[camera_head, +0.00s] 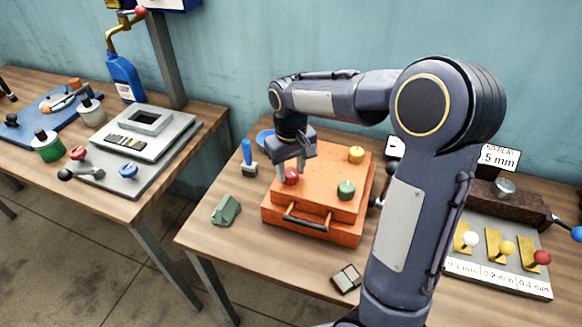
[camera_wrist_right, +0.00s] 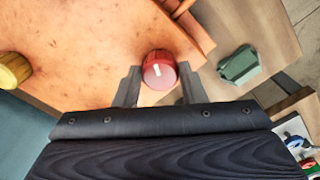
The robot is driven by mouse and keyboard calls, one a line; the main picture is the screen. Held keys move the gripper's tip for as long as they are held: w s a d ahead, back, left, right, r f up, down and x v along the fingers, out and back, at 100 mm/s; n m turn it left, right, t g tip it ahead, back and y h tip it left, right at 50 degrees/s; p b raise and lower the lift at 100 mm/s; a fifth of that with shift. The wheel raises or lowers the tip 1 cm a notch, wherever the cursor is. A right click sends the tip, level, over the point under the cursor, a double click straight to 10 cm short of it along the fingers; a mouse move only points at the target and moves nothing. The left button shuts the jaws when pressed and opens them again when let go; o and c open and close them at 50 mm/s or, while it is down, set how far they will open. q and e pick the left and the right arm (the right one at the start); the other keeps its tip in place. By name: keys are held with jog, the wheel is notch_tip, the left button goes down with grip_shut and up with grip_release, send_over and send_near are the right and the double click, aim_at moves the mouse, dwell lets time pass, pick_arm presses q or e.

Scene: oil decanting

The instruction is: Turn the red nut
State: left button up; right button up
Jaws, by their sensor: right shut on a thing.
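The red nut (camera_head: 291,176) sits on the left part of the top of an orange box (camera_head: 325,232). In the wrist view the red nut (camera_wrist_right: 159,70) is round, with a short white mark on its face. My right gripper (camera_head: 290,171) comes down from above onto the nut. In the wrist view its two fingers (camera_wrist_right: 158,84) stand on either side of the nut, shut on it. The nut's far side is hidden in the head view. My left gripper is not in view.
A yellow nut (camera_head: 356,154) and a green nut (camera_head: 346,189) stand on the same box, close by. A black handle (camera_head: 304,219) is at its front.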

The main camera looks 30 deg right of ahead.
aim_at(291, 172)
dwell(0.4)
jog(key=o, duration=1)
notch_tip(291, 172, up, 8)
jog(key=shift+f, duration=0.1)
